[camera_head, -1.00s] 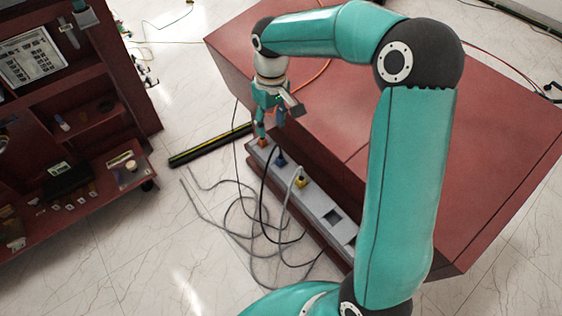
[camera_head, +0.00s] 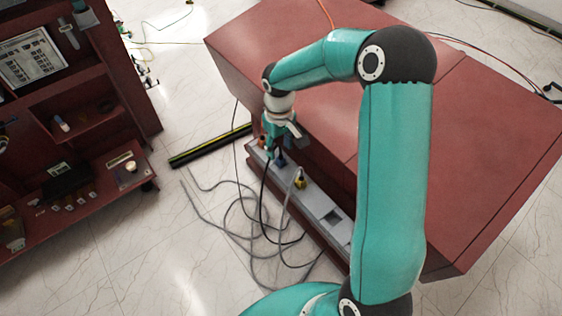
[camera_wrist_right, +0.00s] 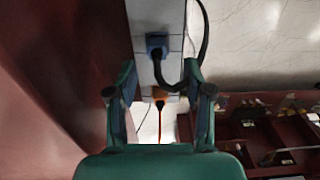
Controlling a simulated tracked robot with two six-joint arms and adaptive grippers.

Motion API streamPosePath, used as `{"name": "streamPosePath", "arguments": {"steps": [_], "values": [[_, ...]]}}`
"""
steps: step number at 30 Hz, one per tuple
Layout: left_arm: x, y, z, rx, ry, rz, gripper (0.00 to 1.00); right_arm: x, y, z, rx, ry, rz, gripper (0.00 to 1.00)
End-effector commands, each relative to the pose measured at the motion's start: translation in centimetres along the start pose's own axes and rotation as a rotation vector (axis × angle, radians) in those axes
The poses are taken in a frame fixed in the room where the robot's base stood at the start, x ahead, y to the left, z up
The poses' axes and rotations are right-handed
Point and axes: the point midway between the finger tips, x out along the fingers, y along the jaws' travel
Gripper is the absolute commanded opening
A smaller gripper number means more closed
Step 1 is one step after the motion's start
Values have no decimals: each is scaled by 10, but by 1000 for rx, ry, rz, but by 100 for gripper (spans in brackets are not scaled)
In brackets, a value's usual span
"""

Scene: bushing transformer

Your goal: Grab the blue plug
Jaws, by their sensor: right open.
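The blue plug (camera_head: 281,161) sits in the grey power strip (camera_head: 318,201) along the side of the red cabinet, partly covered by my right gripper (camera_head: 268,150) in the head view. In the right wrist view the blue plug (camera_wrist_right: 157,41) lies beyond the open fingers of the right gripper (camera_wrist_right: 159,75), near the middle between them, and a dark cable loops from it to the right. The fingers look empty and apart from it. An orange plug (camera_wrist_right: 159,94) shows between the fingers. My left gripper is not in view.
A yellow plug (camera_head: 300,183) sits farther along the strip. Loose grey and black cables (camera_head: 252,225) lie on the floor beside it. The red cabinet (camera_head: 330,90) stands right behind the strip. A red shelf unit (camera_head: 110,125) stands at the left.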

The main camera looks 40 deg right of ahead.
Motion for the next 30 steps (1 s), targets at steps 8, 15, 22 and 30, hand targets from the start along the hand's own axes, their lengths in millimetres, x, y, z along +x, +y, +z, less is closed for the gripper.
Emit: {"name": "streamPosePath", "arguments": {"steps": [8, 15, 22, 30], "values": [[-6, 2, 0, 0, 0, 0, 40, 38, 3, 3, 0, -5, -1, 51], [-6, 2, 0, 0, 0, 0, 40, 45, 3, 2, -1, -1, -1, 51], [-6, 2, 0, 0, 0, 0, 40, 44, 3, 2, -1, -1, -1, 26], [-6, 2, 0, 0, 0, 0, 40, 44, 3, 1, -2, -1, -1, 0]]}}
